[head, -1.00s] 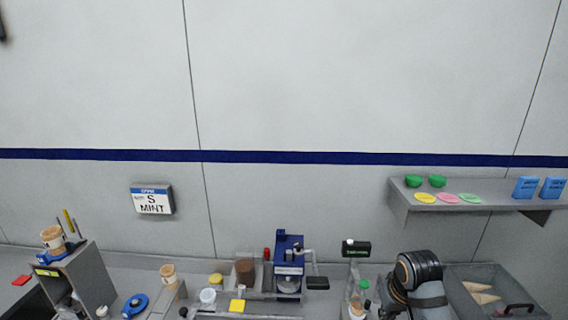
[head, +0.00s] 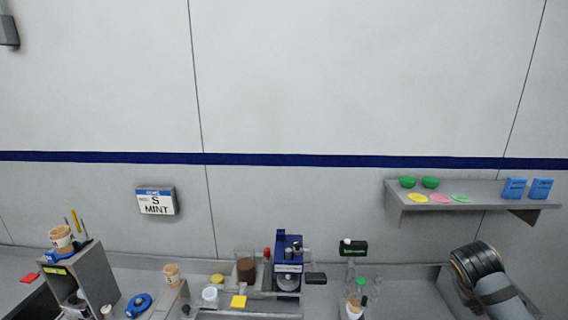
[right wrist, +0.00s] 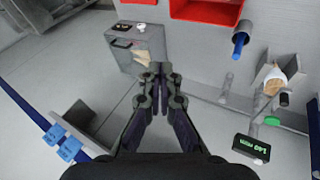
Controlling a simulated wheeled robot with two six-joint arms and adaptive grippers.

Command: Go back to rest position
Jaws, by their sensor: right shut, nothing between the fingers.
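My right gripper (right wrist: 160,70) shows in the right wrist view with its two dark fingers together and nothing between them. It is up in the air, apart from the counter. In the head view my right arm is at the lower right, in front of the grey bin (head: 447,287), and hides most of it. In the right wrist view the grey bin (right wrist: 122,40) with tan cones (right wrist: 142,55) lies beyond the fingertips. My left gripper is in neither view.
The counter holds a blue machine (head: 287,255), a small black display (head: 353,247), a grey stand (head: 92,275) with a paper cup (head: 61,238), and a blue tape ring (head: 137,304). A wall shelf (head: 470,190) carries green bowls and blue packets.

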